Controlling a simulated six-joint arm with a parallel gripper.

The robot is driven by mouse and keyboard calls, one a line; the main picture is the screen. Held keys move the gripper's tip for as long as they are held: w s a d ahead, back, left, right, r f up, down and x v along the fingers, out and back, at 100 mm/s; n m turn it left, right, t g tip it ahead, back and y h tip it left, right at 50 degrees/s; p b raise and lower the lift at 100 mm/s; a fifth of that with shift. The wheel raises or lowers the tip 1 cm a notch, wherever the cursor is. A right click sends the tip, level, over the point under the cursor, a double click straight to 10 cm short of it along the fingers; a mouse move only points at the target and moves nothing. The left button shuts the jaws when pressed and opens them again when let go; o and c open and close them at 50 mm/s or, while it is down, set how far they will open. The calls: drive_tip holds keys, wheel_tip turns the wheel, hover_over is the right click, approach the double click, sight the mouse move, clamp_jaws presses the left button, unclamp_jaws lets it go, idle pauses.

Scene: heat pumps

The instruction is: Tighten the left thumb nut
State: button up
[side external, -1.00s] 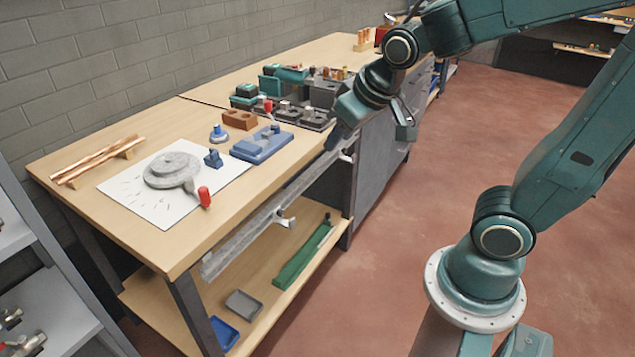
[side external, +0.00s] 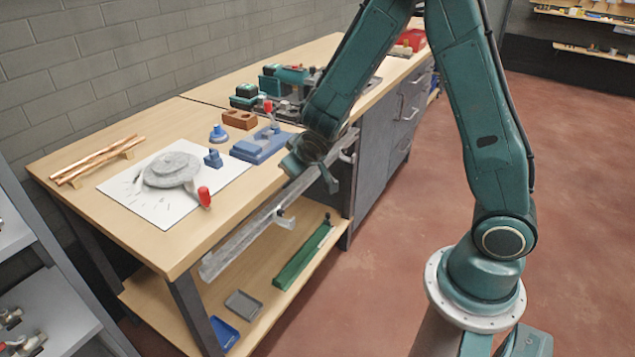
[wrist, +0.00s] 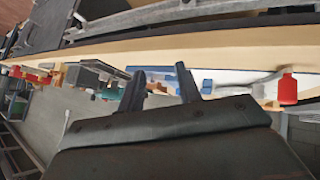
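A long grey metal rail (side external: 236,243) runs along the front edge of the workbench. A pale wing-shaped thumb nut (side external: 286,221) sits under its middle, the left one of two fittings; another pale fitting (side external: 347,157) is near the rail's right end. My gripper (side external: 331,184) is by the right part of the rail, to the right of the left thumb nut and apart from it. In the wrist view my gripper (wrist: 159,69) has its two dark fingers spread with nothing between them. The rail (wrist: 150,15) also crosses the top of that tilted view.
The workbench (side external: 95,150) holds a white sheet (side external: 150,215) with a round grey part, a red-handled tool (side external: 204,197), blue fixtures (side external: 260,146) and copper pipes (side external: 95,160). A lower shelf (side external: 265,285) holds trays and a green bar. The floor in front is clear.

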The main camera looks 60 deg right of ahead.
wheel_tip(320, 180, down, 8)
drive_tip(key=w+n+t, duration=0.1)
drive_tip(key=w+n, duration=0.1)
drive_tip(key=n+t, duration=0.1)
drive_tip(key=n, duration=0.1)
approach(282, 213)
drive_tip(key=x, duration=0.4)
drive_tip(key=shift+s, duration=0.1)
drive_tip(key=shift+x, duration=2.6)
drive_tip(key=shift+w+a+r, duration=0.1)
drive_tip(key=shift+w+r, duration=0.1)
drive_tip(key=shift+r, duration=0.05)
drive_tip(key=shift+c, duration=0.2)
clamp_jaws()
